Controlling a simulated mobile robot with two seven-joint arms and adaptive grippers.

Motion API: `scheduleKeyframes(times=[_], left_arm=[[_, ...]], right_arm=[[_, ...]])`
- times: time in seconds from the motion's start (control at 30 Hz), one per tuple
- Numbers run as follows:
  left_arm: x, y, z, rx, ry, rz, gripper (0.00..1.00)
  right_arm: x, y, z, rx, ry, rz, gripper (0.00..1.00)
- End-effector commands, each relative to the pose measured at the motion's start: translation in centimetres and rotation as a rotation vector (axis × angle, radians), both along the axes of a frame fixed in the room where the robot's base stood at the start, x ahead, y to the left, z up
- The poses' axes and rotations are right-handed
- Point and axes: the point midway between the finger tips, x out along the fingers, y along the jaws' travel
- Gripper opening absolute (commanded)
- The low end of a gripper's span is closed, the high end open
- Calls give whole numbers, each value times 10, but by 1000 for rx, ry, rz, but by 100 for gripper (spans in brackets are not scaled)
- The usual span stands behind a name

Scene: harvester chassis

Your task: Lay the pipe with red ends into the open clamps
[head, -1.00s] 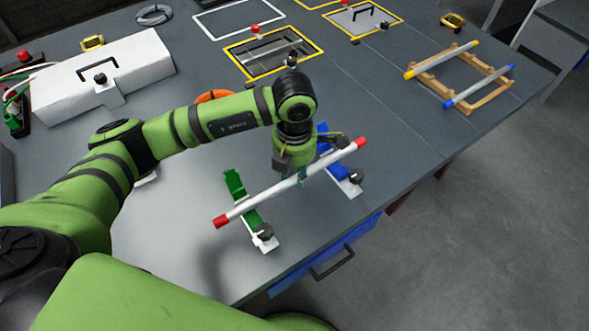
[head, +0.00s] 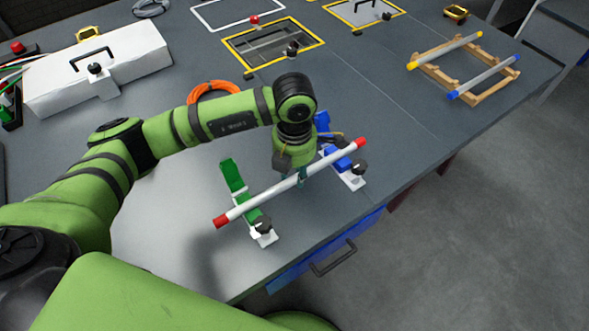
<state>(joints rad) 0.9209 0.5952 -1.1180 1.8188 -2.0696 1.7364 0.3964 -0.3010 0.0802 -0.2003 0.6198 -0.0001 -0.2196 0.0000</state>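The white pipe with red ends (head: 262,196) runs diagonally near the front edge of the table, its far end to the upper right. My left gripper (head: 300,179) points down and is shut on the pipe near its middle. The open green clamp (head: 232,176) is under the left part of the pipe, its lid raised. The open blue clamp (head: 322,122) is under the right part, partly hidden by my gripper. I cannot tell whether the pipe touches the clamps or hangs just above them. My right gripper is not in view.
A wooden rack (head: 478,98) with a yellow-ended pipe (head: 440,52) and a blue-ended pipe (head: 490,74) stands at the right. An orange cable coil (head: 212,88) lies behind my arm. A white box (head: 130,62) is at the back left. The table's front edge is close.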

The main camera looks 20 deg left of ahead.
Motion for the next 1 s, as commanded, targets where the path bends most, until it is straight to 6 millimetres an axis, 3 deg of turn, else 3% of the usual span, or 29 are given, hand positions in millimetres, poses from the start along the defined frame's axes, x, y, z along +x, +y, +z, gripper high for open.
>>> scheduleKeyframes(times=[0.03, 0.07, 0.47, 0.57, 1.0], left_arm=[[1, 0, 1, -1, -2, 0, 51], [1, 0, 1, -1, -2, 0, 58], [0, 0, 4, 0, 0, 0, 58], [1, 0, 16, -2, -4, 0, 58], [1, 0, 104, -1, -5, 0, 58]], right_arm=[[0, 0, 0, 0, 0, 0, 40], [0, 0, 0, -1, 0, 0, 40], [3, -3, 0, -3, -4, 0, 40], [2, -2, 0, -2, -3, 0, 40], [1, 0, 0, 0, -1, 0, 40]])
